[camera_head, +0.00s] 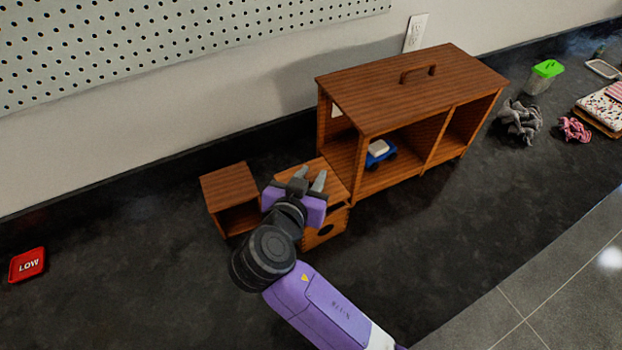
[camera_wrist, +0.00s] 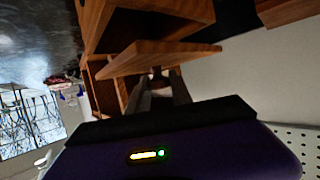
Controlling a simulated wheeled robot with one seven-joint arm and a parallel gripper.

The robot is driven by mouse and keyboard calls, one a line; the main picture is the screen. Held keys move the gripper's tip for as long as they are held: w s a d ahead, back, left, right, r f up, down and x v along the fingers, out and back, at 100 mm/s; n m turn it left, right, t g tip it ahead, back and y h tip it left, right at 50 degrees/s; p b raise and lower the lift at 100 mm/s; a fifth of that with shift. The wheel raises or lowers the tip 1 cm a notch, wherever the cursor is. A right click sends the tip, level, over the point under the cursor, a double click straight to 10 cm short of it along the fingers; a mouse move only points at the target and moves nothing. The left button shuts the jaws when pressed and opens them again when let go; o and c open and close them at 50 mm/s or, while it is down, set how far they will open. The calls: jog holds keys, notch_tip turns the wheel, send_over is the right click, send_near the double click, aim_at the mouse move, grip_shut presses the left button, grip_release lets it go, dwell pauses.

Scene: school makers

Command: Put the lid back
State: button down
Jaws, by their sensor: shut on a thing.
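My gripper (camera_head: 308,183) is shut on a flat wooden lid (camera_head: 331,178). In the wrist view the lid (camera_wrist: 160,57) spans the space ahead of the fingertips (camera_wrist: 158,80), which pinch a small part at its near face. In the head view the lid is over a small wooden box (camera_head: 327,234) with a dark round hole in its front. My wrist and fingers hide part of the lid and box. I cannot tell whether the lid touches the box rim.
A large open-fronted wooden cabinet (camera_head: 425,81) with a top handle stands close right, a blue-and-white item (camera_head: 379,152) inside. A small open wooden box (camera_head: 229,188) stands close left. A red LOW sign (camera_head: 27,265) lies far left. The front counter is clear.

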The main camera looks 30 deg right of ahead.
jog(key=shift+f, duration=0.7)
jog(key=shift+f+b, duration=0.4)
jog(key=c, duration=1.1)
grip_release()
jog(key=shift+c, duration=0.2)
jog(key=shift+r, duration=0.15)
